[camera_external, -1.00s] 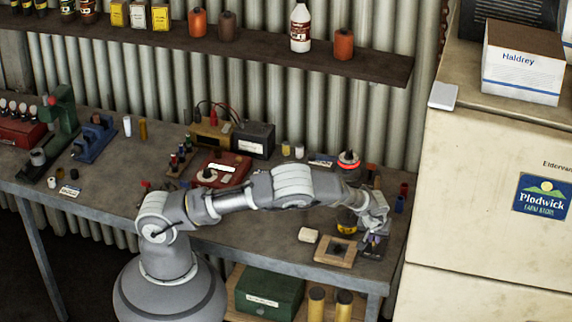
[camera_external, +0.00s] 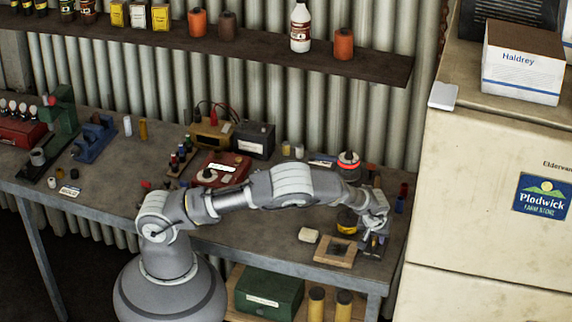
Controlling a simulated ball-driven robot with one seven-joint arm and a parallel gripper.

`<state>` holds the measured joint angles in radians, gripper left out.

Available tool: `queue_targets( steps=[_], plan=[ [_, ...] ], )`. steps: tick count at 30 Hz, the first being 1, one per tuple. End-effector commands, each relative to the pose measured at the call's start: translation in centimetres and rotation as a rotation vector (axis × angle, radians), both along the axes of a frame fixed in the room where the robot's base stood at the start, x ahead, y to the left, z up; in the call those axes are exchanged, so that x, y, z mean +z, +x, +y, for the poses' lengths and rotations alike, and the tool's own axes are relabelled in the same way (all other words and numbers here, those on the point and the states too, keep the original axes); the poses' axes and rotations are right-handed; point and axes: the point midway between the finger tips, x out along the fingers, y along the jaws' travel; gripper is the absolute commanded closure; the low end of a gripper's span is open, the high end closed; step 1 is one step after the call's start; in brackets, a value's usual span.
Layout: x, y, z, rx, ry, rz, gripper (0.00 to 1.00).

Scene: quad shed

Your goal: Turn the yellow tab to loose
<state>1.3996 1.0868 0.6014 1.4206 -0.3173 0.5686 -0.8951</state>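I cannot make out the yellow tab for certain. A small yellow and black piece (camera_external: 346,228) shows on the bench's right part, just left of my wrist and partly behind my arm. My gripper (camera_external: 371,247) points down near the right end of the bench, right beside a wooden block with a dark centre (camera_external: 335,251). The fingers are small and dark. I cannot tell whether they are open or shut, or whether they touch anything.
A red box (camera_external: 222,168) and a black box (camera_external: 254,139) stand farther back. A cream cabinet (camera_external: 480,215) stands right of the bench.

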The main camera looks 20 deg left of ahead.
Motion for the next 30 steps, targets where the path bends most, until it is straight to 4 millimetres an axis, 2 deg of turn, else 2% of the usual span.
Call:
queue_targets(
  steps=[3,9,13,24,28,30],
  plan=[
    [2.4,-1.0,-0.1,-0.003,-0.002,0.000,0.63],
    [5.3,-2.2,-0.1,-0.001,0.000,0.001,0.63],
    [6.0,-2.5,0.0,-0.001,0.001,0.001,0.63],
    [6.1,-2.6,0.0,-0.001,0.001,0.001,0.63],
    [6.9,-1.4,0.3,0.007,-0.020,0.006,0.63],
    [8.6,0.8,1.3,0.016,-0.056,0.010,0.63]
  ],
)
